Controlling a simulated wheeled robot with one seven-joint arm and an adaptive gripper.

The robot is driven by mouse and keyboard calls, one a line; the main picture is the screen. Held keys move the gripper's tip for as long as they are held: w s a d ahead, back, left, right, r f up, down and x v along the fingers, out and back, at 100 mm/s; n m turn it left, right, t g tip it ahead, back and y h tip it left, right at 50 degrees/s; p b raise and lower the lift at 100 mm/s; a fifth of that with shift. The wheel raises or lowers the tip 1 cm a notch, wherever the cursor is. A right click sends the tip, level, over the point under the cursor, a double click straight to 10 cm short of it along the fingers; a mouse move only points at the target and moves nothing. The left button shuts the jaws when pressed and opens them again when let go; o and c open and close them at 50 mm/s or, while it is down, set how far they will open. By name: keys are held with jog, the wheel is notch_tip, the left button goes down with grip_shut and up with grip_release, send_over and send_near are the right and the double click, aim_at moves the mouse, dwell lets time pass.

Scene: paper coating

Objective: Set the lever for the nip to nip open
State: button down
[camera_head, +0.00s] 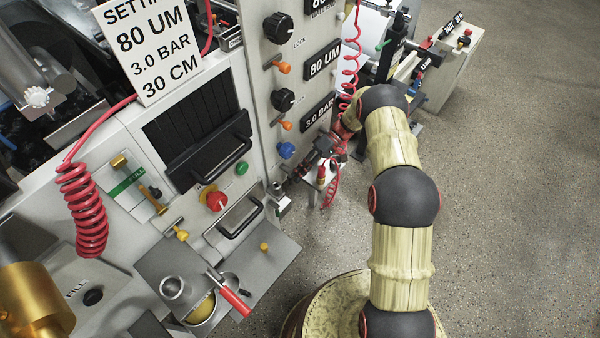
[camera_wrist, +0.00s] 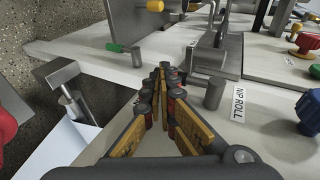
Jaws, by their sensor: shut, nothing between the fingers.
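My gripper (camera_wrist: 167,72) is shut and empty, its brown fingers meeting at the tips. In the wrist view a white label reading NIP ROLL (camera_wrist: 238,103) lies on the pale panel to the right of the fingers. A grey metal lever-like fitting (camera_wrist: 207,60) with a short round post stands just right of the fingertips, close to them; I cannot tell if they touch. I cannot clearly tell whether this fitting is the nip lever, or which setting it is at. In the head view my gripper (camera_head: 325,147) is beside the machine's front, its fingertips hard to make out.
A blue knob (camera_wrist: 309,112) is at the right. In the head view a red coiled hose (camera_head: 350,62) hangs close to my arm. The floor at the right is clear.

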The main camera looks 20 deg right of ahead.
dwell(0.7)
jog(key=v, duration=1.1)
jog(key=shift+w+d, duration=0.15)
jog(key=shift+d, duration=0.2)
jog(key=shift+r, duration=0.1)
